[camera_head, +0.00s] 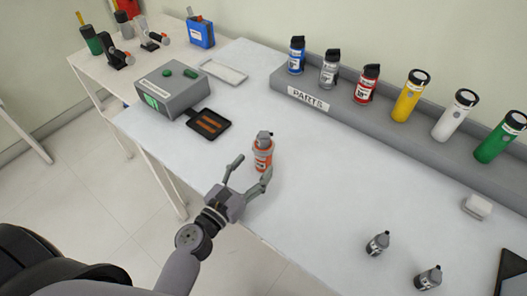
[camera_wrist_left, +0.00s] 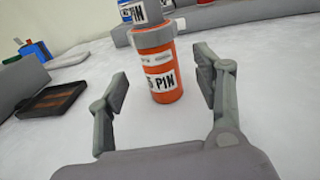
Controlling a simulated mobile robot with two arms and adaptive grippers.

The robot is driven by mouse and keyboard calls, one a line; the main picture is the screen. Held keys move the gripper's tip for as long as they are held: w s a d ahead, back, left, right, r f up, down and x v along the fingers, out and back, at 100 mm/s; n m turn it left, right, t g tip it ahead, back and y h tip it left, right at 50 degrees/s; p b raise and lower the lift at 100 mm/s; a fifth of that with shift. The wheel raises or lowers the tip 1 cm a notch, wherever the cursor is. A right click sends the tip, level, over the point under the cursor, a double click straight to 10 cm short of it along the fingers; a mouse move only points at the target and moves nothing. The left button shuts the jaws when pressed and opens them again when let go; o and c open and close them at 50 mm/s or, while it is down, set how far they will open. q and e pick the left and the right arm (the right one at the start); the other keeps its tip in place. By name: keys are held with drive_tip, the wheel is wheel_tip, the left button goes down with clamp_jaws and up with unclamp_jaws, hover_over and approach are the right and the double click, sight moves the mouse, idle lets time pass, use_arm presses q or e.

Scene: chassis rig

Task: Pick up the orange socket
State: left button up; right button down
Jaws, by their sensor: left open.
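The orange socket (camera_head: 262,158) stands upright on the white table, near its front edge, with a grey collar and a grey piece on top. In the left wrist view the socket is between and just beyond the fingertips of the gripper (camera_wrist_left: 162,88), with gaps at both sides. The base of the socket is in plain view. My right gripper is not in view.
A black tray (camera_head: 209,124) and a grey box (camera_head: 172,92) stand left of the socket. A grey shelf (camera_head: 400,138) with several bottles runs along the back. Two small grey parts (camera_head: 378,243) (camera_head: 428,278) stand at the front right. The table's middle is clear.

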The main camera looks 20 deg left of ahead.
sight(259, 160)
use_arm(q)
drive_tip(key=shift+w+d, duration=0.1)
drive_tip(key=shift+w, duration=0.45)
drive_tip(key=p+x, duration=0.1)
drive_tip(key=x, duration=0.3)
drive_tip(key=shift+w+f+p, duration=0.1)
drive_tip(key=shift+w+p, duration=0.15)
drive_tip(key=shift+p, duration=0.05)
drive_tip(key=shift+w+d, duration=0.1)
drive_tip(key=shift+w, duration=0.1)
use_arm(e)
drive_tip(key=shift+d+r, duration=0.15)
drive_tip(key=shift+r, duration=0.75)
use_arm(q)
drive_tip(key=shift+s, duration=0.1)
drive_tip(key=shift+c, duration=0.3)
drive_tip(key=shift+c, duration=0.6)
drive_tip(key=c, duration=1.2)
clamp_jaws()
